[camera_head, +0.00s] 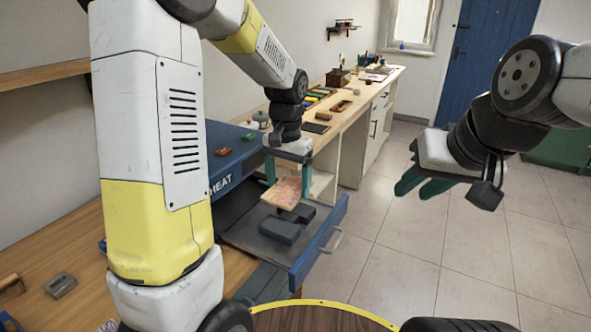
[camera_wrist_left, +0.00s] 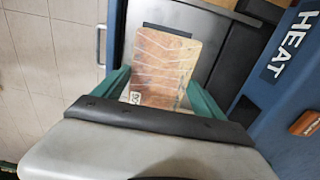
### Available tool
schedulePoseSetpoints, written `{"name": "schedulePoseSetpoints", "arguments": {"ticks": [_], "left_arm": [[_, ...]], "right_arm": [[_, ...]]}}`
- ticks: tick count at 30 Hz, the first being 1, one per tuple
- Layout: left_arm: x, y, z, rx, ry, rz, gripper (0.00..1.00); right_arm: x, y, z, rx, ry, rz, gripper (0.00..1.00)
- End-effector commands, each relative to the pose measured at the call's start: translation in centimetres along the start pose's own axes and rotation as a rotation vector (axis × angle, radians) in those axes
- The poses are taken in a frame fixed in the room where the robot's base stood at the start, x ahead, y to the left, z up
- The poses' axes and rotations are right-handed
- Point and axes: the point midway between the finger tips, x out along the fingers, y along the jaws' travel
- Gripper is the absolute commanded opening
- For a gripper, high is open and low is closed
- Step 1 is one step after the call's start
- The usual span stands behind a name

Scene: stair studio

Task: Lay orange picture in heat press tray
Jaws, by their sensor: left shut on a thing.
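My left gripper (camera_head: 288,180) is shut on the orange picture (camera_head: 287,192), a thin flat piece with pale lines. The picture also shows between the green fingers in the left wrist view (camera_wrist_left: 163,68). It is held above the pulled-out heat press tray (camera_head: 262,247), and I cannot tell whether it touches anything below. The tray is a grey drawer with a blue front and a handle, and dark blocks (camera_head: 280,230) lie in it. The blue heat press (camera_head: 228,180) marked HEAT is partly hidden by my left arm. My right gripper (camera_head: 424,187) is open and empty over the floor.
A wooden bench (camera_head: 352,105) with several small items runs along the wall behind. Two small coloured blocks sit on the press top. A round wooden top with a yellow rim (camera_head: 318,303) is at the bottom. The tiled floor (camera_head: 400,255) to the right is clear.

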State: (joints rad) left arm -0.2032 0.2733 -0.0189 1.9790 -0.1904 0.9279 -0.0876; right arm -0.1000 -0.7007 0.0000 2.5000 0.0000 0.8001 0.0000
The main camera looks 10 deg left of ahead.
Motion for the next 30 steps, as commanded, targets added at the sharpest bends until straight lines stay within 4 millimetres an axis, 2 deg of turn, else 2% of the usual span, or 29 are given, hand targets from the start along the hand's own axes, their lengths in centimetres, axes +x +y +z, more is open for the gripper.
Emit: {"name": "schedulePoseSetpoints", "arguments": {"ticks": [18, 24, 30], "left_arm": [[6.1, 0.0, 0.0, 0.000, -0.002, 0.000, 0.40], [7.3, 0.0, 0.0, -0.001, -0.002, 0.000, 0.40], [7.7, 0.0, 0.0, -0.001, 0.000, 0.000, 0.40]], "right_arm": [[0.0, 0.0, 0.0, 0.000, -0.001, 0.000, 0.31], [0.0, 0.0, 0.0, 0.000, -0.001, 0.000, 0.31], [0.0, 0.0, 0.0, 0.000, -0.001, 0.000, 0.31]]}}
